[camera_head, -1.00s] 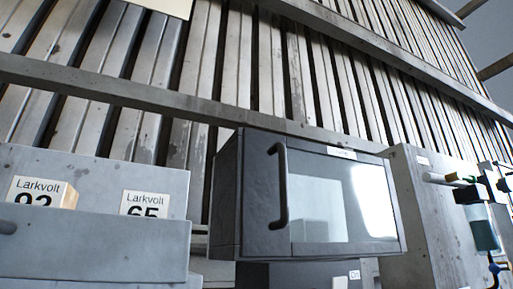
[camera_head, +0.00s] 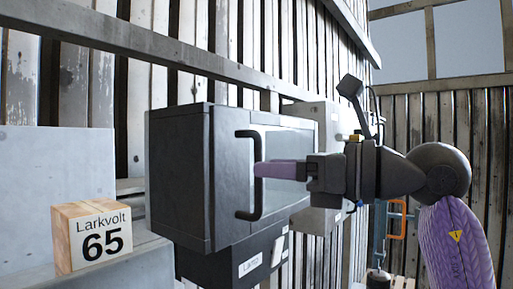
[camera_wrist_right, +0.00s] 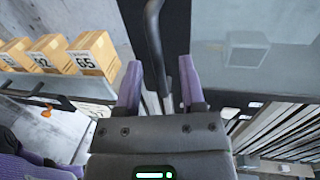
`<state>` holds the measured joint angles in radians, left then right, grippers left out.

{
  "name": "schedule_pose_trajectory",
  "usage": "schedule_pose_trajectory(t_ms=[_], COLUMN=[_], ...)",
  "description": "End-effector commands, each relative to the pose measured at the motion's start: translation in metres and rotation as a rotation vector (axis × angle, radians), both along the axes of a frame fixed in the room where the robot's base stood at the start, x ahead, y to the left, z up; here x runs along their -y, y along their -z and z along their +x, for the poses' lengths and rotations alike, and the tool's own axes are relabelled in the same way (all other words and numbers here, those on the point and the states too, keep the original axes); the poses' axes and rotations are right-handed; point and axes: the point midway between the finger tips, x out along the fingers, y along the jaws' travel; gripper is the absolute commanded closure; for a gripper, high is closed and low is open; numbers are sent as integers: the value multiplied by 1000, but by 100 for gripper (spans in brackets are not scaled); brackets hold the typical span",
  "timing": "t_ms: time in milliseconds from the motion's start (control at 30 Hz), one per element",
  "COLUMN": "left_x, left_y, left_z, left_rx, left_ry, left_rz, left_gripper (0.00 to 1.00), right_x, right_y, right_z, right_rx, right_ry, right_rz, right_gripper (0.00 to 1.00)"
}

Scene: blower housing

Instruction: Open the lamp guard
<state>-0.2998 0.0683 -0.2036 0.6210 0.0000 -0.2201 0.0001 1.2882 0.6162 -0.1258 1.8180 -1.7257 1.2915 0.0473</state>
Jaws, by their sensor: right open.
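A dark box (camera_head: 180,185) with a glass front hangs by the slatted wall; I take it for the lamp guard. Its front looks shut. A black upright bar handle (camera_head: 241,205) is on the left side of the front. My right gripper (camera_head: 262,170) reaches in from the right, its purple fingers at the handle. In the right wrist view the handle (camera_wrist_right: 154,40) runs between the two spread fingers of this gripper (camera_wrist_right: 160,82), with gaps beside it. Whether the fingers touch it I cannot tell. My left gripper is not in view.
A wooden block labelled Larkvolt 65 (camera_head: 90,238) stands on a grey ledge at left; several such blocks show in the right wrist view. A dark labelled unit (camera_head: 225,262) is under the box. A grey cabinet (camera_head: 318,113) stands behind, with an orange handle (camera_head: 397,218) further right.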

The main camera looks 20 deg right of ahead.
Motion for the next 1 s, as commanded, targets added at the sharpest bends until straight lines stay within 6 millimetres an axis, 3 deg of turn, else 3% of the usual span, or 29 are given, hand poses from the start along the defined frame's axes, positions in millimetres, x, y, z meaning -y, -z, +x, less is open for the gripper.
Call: schedule_pose_trajectory(t_ms=[167,433,667,1000], left_x=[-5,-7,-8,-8], left_y=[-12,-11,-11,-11], left_z=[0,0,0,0], left_rx=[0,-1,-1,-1], left_ry=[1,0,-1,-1], left_rz=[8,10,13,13], left_gripper=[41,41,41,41], right_x=[-17,-19,-19,-19], right_y=[-2,0,0,0], right_z=[15,17,17,17], right_rx=[-2,-1,-2,-2], right_ry=[-2,-1,-2,-2], right_rz=[1,2,3,3], right_gripper=[49,49,98,100])
